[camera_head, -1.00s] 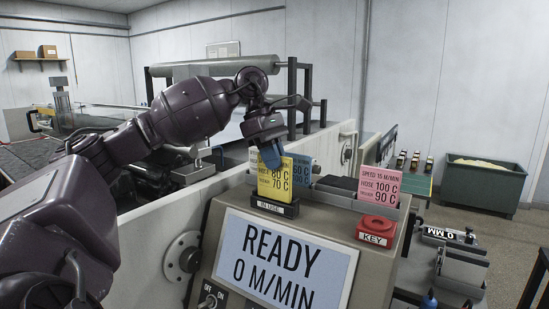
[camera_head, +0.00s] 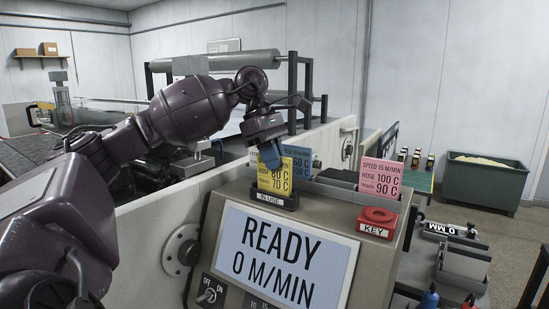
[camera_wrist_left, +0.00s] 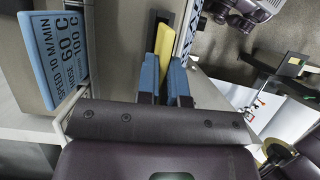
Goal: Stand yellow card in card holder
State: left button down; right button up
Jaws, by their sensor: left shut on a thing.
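The yellow card (camera_head: 281,183) stands nearly upright at the black card holder labelled "IN USE" (camera_head: 278,199) on top of the control panel. Its lower edge is hidden behind the holder's front, so I cannot tell if it rests on the bottom. My left gripper (camera_head: 271,156), with blue fingers, is shut on the card's upper part. In the left wrist view the yellow card (camera_wrist_left: 164,42) shows edge-on between the blue fingers, beside the dark holder (camera_wrist_left: 154,24). My right gripper is not in view.
A blue card (camera_head: 304,158) stands behind the yellow one, and a pink card (camera_head: 380,176) stands to the right in a grey rack (camera_head: 338,186). The READY screen (camera_head: 281,259) is below the holder.

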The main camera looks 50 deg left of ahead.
pick_arm(q)
jog(key=c, duration=1.2)
grip_release()
jog(key=shift+f, duration=0.15)
jog(key=shift+o, duration=0.2)
jog(key=shift+v, duration=5.4)
